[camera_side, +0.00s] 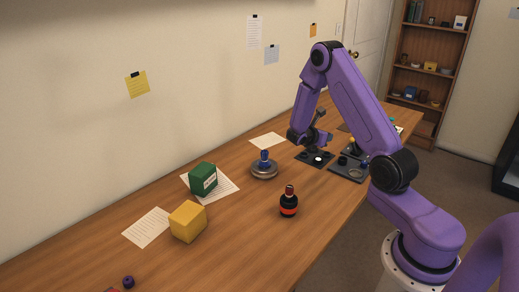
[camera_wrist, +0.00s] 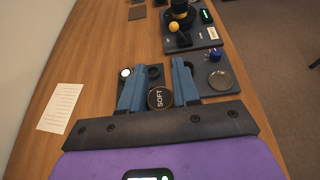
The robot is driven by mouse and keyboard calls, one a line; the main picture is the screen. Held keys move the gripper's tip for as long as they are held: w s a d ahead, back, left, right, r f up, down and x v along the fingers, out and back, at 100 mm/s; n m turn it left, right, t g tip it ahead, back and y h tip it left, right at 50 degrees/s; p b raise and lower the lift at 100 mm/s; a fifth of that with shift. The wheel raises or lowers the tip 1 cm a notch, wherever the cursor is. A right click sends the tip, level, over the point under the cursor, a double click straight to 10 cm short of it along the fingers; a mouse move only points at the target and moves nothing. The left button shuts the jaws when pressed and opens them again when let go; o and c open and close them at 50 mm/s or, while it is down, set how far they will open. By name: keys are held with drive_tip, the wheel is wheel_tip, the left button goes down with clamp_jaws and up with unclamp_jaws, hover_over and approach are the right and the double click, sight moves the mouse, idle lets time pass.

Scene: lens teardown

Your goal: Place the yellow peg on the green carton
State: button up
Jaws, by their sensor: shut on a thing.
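The green carton (camera_side: 203,178) stands on a paper sheet left of centre in the side view; it is out of the wrist view. A small round yellow top (camera_wrist: 174,27), possibly the yellow peg seen end-on, shows on the far dark tray in the wrist view. A small yellow spot (camera_side: 351,146) shows there in the side view. My gripper (camera_wrist: 159,68) is over the near dark tray, far from the carton. Its blue fingers are shut on a round black disc marked SOFT (camera_wrist: 159,98). The fingertips are hard to make out in the side view.
Near dark trays (camera_wrist: 221,98) hold a round lens and a white-topped part (camera_wrist: 125,72). A yellow block (camera_side: 188,221), a dark bottle with a red band (camera_side: 289,203) and a round grey base with a blue knob (camera_side: 264,170) stand on the table. The front middle is clear.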

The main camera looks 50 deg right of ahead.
drive_tip(key=w+a+r+n+t+y, duration=0.1)
drive_tip(key=w+a+r+n+t, duration=0.3)
drive_tip(key=a, duration=0.7)
drive_tip(key=w+a+r+n+t+y, duration=0.2)
drive_tip(key=w+a, duration=0.4)
drive_tip(key=a, duration=0.5)
drive_tip(key=w+a+r+n+t+y, duration=0.1)
drive_tip(key=w+a+r+n+t, duration=0.3)
drive_tip(key=a, duration=0.7)
drive_tip(key=m, duration=0.1)
hover_over(203, 166)
wheel_tip(203, 166, down, 10)
drive_tip(key=shift+s+f, duration=0.15)
drive_tip(key=shift+w+f+g, duration=0.3)
drive_tip(key=shift+f, duration=1.6)
drive_tip(key=shift+f, duration=0.15)
drive_tip(key=o, duration=1)
